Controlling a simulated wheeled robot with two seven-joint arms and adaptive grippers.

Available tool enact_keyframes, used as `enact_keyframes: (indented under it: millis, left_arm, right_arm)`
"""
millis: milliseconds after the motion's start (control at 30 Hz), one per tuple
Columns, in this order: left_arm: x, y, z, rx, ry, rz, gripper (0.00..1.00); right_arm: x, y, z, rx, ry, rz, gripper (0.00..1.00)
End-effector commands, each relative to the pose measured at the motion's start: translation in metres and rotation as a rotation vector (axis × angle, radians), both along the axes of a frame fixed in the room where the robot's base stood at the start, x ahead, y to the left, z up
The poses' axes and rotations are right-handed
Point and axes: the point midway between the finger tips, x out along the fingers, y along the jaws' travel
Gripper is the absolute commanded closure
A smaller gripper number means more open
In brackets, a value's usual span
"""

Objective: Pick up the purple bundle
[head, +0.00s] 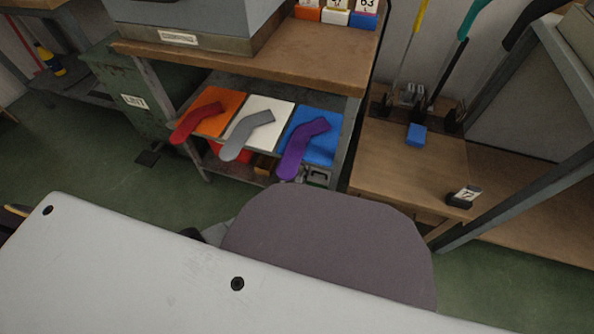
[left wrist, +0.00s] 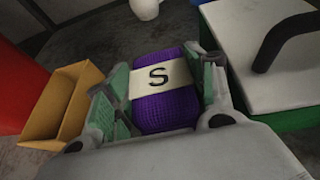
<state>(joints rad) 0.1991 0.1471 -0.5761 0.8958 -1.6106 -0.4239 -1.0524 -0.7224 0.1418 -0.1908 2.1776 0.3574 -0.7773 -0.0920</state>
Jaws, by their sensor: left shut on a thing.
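The purple bundle (left wrist: 165,108) is a knitted purple roll with a cream band marked "S". It sits between the green-padded fingers of my left gripper (left wrist: 163,88) in the left wrist view. The gripper is shut on it, with one finger on each side. The bundle's lower end is hidden by the gripper body. Neither gripper shows in the head view, and my right gripper is not seen.
In the left wrist view, a tan open box (left wrist: 62,105) is at left and a green-and-white case (left wrist: 262,62) with a black handle at right. In the head view, red (head: 199,120), grey (head: 245,133) and purple socks (head: 300,150) lie on coloured panels of a shelf.

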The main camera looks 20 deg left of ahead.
Motion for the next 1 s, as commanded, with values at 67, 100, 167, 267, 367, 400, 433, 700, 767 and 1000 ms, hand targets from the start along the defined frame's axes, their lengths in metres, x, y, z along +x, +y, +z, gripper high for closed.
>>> enact_keyframes:
  millis: [67, 100, 167, 267, 367, 400, 433, 700, 767, 1000]
  left_arm:
    - [0.000, 0.000, 0.003, 0.000, -0.001, 0.000, 0.71]
    - [0.000, 0.000, 0.004, 0.000, -0.001, 0.000, 0.71]
    - [0.000, 0.000, 0.006, 0.000, -0.001, 0.000, 0.71]
    - [0.000, 0.000, 0.011, 0.000, -0.001, 0.000, 0.71]
    - [0.000, 0.000, 0.017, 0.000, -0.001, 0.000, 0.71]
    - [0.000, 0.000, 0.019, 0.000, -0.001, 0.000, 0.71]
    - [0.000, 0.000, 0.021, 0.000, -0.001, 0.000, 0.71]
    - [-0.002, 0.000, 0.037, 0.000, 0.000, -0.001, 0.71]
    - [-0.013, 0.000, 0.035, 0.001, 0.002, -0.002, 0.71]
    - [-0.051, -0.002, 0.036, 0.001, 0.002, -0.002, 0.71]
  right_arm:
    - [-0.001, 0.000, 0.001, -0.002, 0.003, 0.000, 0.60]
    - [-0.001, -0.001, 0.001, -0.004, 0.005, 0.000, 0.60]
    - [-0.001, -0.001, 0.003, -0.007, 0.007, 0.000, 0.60]
    - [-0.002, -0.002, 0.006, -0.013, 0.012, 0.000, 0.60]
    - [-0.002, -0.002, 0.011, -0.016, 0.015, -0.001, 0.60]
    - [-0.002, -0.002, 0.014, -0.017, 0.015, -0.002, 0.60]
    - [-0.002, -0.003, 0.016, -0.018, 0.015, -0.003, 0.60]
    - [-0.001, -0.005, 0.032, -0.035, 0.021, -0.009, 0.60]
    - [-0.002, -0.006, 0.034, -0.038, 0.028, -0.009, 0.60]
    - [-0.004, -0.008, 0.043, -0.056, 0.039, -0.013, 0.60]
